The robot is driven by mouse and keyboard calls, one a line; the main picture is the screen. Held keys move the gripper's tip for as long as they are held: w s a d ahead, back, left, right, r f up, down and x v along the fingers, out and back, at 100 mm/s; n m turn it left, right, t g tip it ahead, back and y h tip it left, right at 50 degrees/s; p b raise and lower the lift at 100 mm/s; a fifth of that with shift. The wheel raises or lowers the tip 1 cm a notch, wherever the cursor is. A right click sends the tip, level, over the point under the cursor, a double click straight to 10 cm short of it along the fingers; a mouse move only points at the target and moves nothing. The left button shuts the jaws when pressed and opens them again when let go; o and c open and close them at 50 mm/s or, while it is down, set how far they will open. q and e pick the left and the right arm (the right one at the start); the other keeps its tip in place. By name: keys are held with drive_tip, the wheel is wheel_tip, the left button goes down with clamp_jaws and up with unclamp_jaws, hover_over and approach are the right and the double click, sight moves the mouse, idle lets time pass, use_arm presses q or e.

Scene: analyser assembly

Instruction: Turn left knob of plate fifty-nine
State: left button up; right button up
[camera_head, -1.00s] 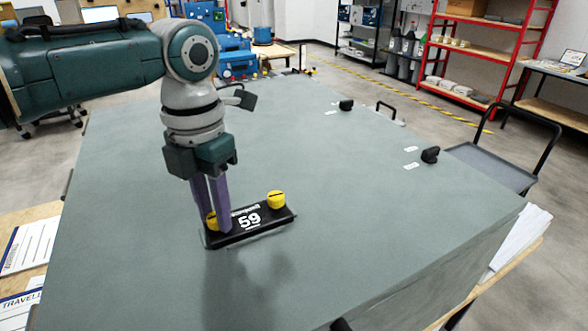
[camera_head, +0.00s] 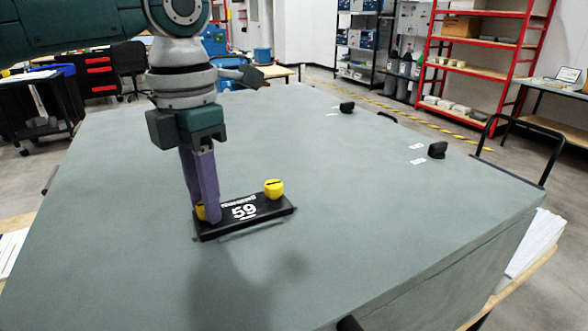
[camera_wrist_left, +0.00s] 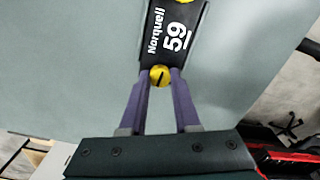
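The black plate fifty-nine (camera_head: 268,207) lies on the grey-green top, with white "59" lettering. It also shows in the left wrist view (camera_wrist_left: 185,14). Its left yellow knob (camera_head: 201,211) is mostly hidden behind my left gripper's fingers in the head view. In the left wrist view the left knob (camera_wrist_left: 160,76), with a dark slot, sits between the fingertips, which appear to touch it on both sides. My left gripper (camera_head: 207,215) points down onto it, purple fingers closed around it. The right yellow knob (camera_head: 274,188) stands free. My right gripper is not in view.
The broad grey-green top (camera_head: 330,145) is clear around the plate. Black knobs (camera_head: 437,150) and (camera_head: 347,107) stand with white labels towards the right and far edges. A trolley handle (camera_head: 520,150) and red shelves (camera_head: 480,62) are beyond.

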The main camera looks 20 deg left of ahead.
use_arm(q)
drive_tip(key=o, duration=0.5)
wheel_tip(320, 180, up, 10)
drive_tip(key=shift+r+b, duration=0.1)
drive_tip(key=shift+b, duration=0.6)
